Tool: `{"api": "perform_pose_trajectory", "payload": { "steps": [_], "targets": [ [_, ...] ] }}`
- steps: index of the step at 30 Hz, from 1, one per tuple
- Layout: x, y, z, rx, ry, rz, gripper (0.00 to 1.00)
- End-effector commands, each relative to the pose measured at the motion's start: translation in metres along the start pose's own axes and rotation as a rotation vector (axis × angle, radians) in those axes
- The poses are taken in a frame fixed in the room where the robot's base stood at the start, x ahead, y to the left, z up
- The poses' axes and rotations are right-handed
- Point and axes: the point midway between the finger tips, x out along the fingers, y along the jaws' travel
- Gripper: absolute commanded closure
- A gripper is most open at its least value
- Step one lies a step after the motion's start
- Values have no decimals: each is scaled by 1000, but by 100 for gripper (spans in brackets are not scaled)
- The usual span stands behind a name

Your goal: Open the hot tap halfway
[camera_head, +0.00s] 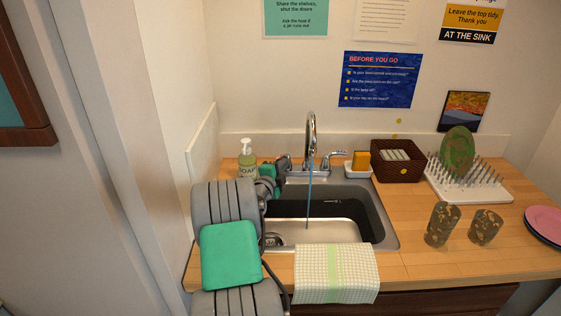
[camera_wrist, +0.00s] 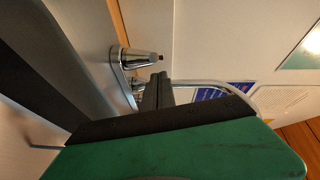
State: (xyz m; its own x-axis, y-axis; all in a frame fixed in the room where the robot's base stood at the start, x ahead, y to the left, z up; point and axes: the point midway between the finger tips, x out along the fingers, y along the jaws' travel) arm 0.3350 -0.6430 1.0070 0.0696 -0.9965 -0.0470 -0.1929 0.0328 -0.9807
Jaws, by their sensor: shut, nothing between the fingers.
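A chrome tap stands behind the sink (camera_head: 385,225), with a tall curved spout (camera_head: 311,130) and a lever handle on each side. The right lever (camera_head: 336,154) points outward to the right. The left lever is mostly hidden behind my gripper (camera_head: 284,166). A thin blue stream (camera_head: 309,195) runs from the spout into the basin. In the wrist view, my gripper (camera_wrist: 158,80) is shut and empty beside a chrome lever (camera_wrist: 138,58); I cannot tell if they touch.
A green soap bottle (camera_head: 247,160) stands left of the tap. A checked cloth (camera_head: 335,275) hangs over the front edge. Two patterned cups (camera_head: 442,224) and a dish rack (camera_head: 490,188) stand farther right.

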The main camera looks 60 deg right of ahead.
Motion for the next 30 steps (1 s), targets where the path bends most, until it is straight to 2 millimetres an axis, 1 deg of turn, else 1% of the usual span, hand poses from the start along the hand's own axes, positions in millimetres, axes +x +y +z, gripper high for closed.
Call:
{"api": "perform_pose_trajectory", "payload": {
  "steps": [3,14,21,25,30],
  "targets": [
    [2,0,9,-1,0,0,100],
    [2,1,11,0,1,0,100],
    [4,7,23,3,1,-2,100],
    [5,3,28,2,1,-2,100],
    [4,-2,28,0,1,0,100]
  ]
}}
